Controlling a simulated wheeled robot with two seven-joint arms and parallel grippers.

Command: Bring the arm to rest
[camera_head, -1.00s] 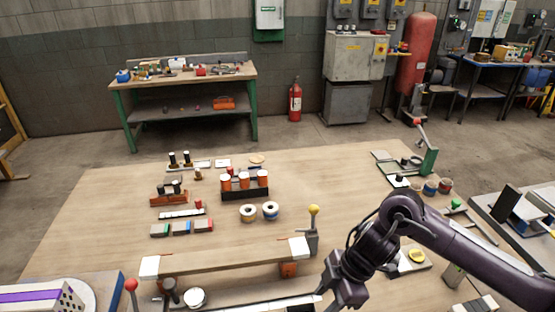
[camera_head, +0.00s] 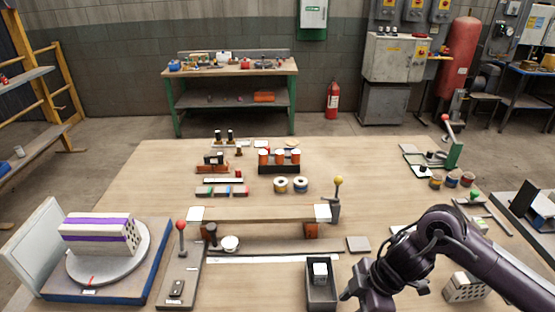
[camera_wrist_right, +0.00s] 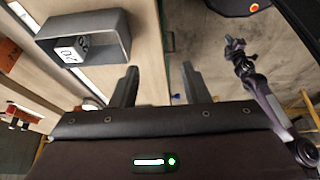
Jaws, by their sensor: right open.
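My right gripper (camera_head: 350,294) is at the lower right of the head view, over the table's front part, just right of a grey open box. In the right wrist view its two fingers (camera_wrist_right: 158,82) stand apart with nothing between them. A dark arm at the right of the wrist view looks like my left arm; its gripper (camera_wrist_right: 235,45) is too small to read. It is outside the head view. A white hollow brick with purple bands (camera_head: 98,234) lies on a round grey turntable (camera_head: 85,272) at the left.
The grey box (camera_head: 312,297) holds a small white block (camera_head: 320,271), also in the wrist view (camera_wrist_right: 70,50). A plank (camera_head: 260,213) and a red-knobbed lever (camera_head: 181,225) stand nearby.

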